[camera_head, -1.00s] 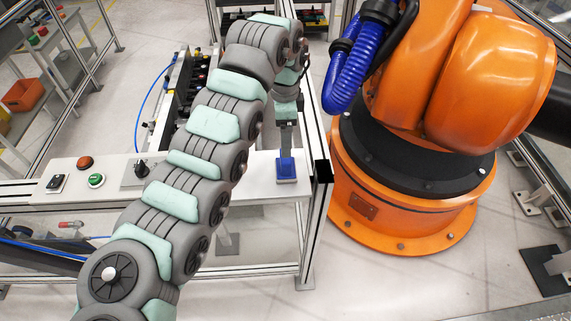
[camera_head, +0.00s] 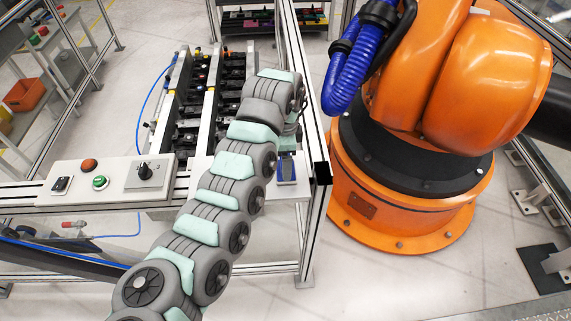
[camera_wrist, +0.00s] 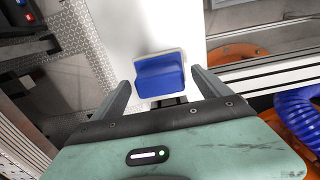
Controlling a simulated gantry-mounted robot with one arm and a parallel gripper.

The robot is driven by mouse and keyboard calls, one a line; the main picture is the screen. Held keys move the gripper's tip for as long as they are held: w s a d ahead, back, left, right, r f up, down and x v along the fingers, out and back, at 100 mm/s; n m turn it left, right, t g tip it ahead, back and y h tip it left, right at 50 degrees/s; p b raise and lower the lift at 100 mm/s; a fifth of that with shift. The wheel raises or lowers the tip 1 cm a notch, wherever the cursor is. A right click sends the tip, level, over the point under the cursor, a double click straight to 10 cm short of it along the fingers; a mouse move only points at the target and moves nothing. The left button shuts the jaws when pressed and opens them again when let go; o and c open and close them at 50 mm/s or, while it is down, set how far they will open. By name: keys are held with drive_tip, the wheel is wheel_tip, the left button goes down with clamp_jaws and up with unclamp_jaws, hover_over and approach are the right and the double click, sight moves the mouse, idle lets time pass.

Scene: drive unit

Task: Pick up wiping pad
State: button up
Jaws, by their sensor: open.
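The wiping pad (camera_wrist: 160,75) is a blue block with a pale base. In the wrist view it lies on a white surface (camera_wrist: 150,25), just beyond and between the fingers of my gripper (camera_wrist: 164,88). The fingers are apart, one on each side of the pad, with nothing held. In the head view the pad (camera_head: 286,168) is near the right end of the white shelf, partly hidden by my arm. The fingers are mostly hidden there by my wrist.
A large orange robot (camera_head: 410,180) stands just right of the shelf, behind a metal frame post (camera_head: 312,210). A control panel (camera_head: 100,180) with buttons and a knob is at the left. Dark slotted rails (camera_head: 190,100) run behind the shelf.

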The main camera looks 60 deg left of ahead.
drive_tip(key=shift+f, duration=0.25)
drive_tip(key=shift+c, duration=0.6)
drive_tip(key=c, duration=1.4)
drive_tip(key=shift+c, duration=0.2)
wheel_tip(320, 180, up, 20)
drive_tip(key=b, duration=0.1)
drive_tip(key=shift+b, duration=0.4)
